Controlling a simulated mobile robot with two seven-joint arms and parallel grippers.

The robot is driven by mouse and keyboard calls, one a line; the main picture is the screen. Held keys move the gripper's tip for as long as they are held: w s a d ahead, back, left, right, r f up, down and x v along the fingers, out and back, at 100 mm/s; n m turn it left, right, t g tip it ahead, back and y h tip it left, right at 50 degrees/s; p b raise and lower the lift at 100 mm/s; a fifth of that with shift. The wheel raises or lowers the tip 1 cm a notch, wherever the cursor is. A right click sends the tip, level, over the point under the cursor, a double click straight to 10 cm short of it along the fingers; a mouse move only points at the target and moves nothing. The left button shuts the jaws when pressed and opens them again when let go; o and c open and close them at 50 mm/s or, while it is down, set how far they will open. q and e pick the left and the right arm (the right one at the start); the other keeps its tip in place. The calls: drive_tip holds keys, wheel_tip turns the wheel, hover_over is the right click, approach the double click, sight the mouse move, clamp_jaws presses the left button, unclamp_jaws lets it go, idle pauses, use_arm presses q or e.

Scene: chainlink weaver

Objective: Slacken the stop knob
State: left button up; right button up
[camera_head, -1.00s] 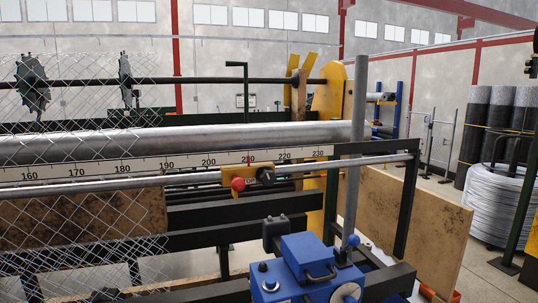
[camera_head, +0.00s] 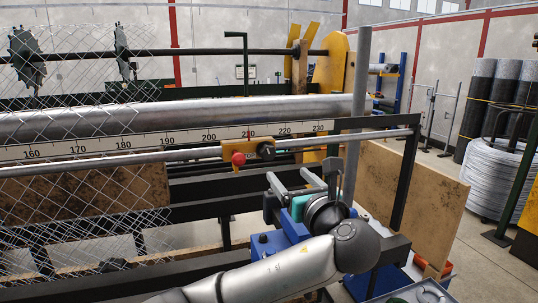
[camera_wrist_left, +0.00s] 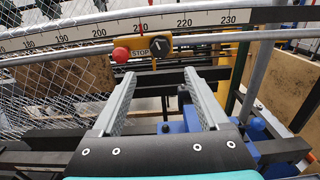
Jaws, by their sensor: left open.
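The stop block (camera_head: 249,150) is a yellow piece on the steel rod below the number scale. It carries a black knob (camera_head: 266,149) on its right and a red ball-shaped knob (camera_head: 238,158) on its left. In the left wrist view the black knob (camera_wrist_left: 159,47) sits right of a STOP label, with the red knob (camera_wrist_left: 121,55) to the left. My left gripper (camera_head: 289,177) is open and empty, below and slightly right of the black knob in the head view. In the wrist view its fingers (camera_wrist_left: 163,72) point towards the block, apart from it. My right gripper is not in view.
The scale (camera_head: 185,138) has a red mark near 210. Chain-link mesh (camera_head: 75,200) hangs at the left. A grey upright post (camera_head: 361,90) and black frame bar (camera_head: 405,190) stand right of the block. A blue machine (camera_wrist_left: 185,122) lies below the gripper.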

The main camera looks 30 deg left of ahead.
sight(270, 156)
use_arm(q)
drive_tip(key=p+x, duration=0.2)
drive_tip(key=x, duration=1.2)
drive_tip(key=shift+w+a, duration=0.25)
drive_tip(key=shift+a, duration=0.05)
drive_tip(key=shift+c, duration=0.3)
drive_tip(key=shift+f, duration=0.1)
clamp_jaws()
